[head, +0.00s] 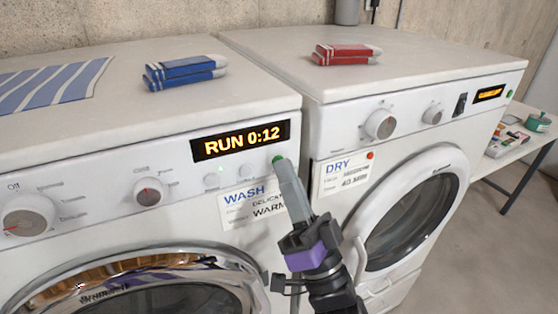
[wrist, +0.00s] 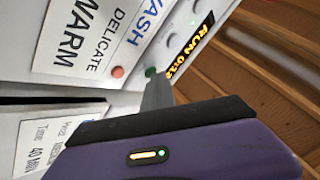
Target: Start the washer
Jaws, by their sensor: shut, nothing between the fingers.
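The washer (head: 110,190) stands at the left in the head view, with a large dial (head: 27,217), a smaller knob (head: 149,192) and a round glass door at the bottom. Its display (head: 240,140) is lit and reads "RUN 0:12"; it also shows in the wrist view (wrist: 190,45). A green button (head: 278,159) sits under the display's right end and shows in the wrist view (wrist: 150,72). My gripper (head: 281,165) is shut and empty, its fingertips at the green button and partly hiding it. I cannot tell whether they touch. A WASH card (head: 240,208) reads DELICATE and WARM.
A dryer (head: 330,130) with a DRY card (head: 345,174) and a round door stands close at the right. Blue packs (head: 185,70) and a striped cloth (head: 50,85) lie on the washer, red packs (head: 345,53) on the dryer. A side table (head: 510,145) stands far right.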

